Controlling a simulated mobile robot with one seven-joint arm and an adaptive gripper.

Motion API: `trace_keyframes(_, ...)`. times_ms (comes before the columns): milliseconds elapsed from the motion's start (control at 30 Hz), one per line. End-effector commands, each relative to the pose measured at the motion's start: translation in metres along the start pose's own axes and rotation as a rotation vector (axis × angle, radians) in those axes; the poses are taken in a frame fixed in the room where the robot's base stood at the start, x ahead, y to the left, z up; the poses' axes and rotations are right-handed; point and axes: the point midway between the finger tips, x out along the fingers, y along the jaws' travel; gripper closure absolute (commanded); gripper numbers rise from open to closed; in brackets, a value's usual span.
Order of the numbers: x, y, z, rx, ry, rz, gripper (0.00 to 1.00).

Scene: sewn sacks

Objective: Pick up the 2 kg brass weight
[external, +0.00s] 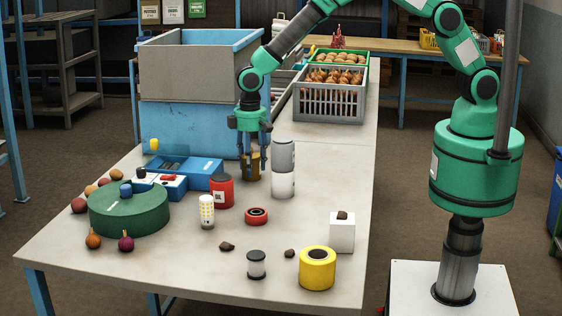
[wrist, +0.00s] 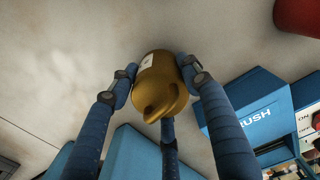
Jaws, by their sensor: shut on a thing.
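The brass weight (wrist: 163,85) shows in the wrist view as a golden rounded body with a pale label and a knob on top. It also shows in the external view (external: 254,166), partly covered by the fingers. My gripper (external: 251,172) points down and is shut on the weight, with blue jointed fingers on both sides of it and one behind in the wrist view. I cannot tell whether the weight's base touches the table.
Close right of the weight stands a grey and white cylinder (external: 283,170). A red canister (external: 221,190) and a blue device (external: 195,169) are left. A large blue bin (external: 200,125) stands behind.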

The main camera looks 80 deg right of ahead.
Motion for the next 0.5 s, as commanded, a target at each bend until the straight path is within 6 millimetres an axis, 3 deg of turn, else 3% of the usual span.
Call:
trace_keyframes(433,-0.042,-0.001,-0.004,0.000,0.010,-0.003,1.00)
trace_keyframes(500,-0.040,0.001,0.005,0.000,0.006,-0.002,1.00)
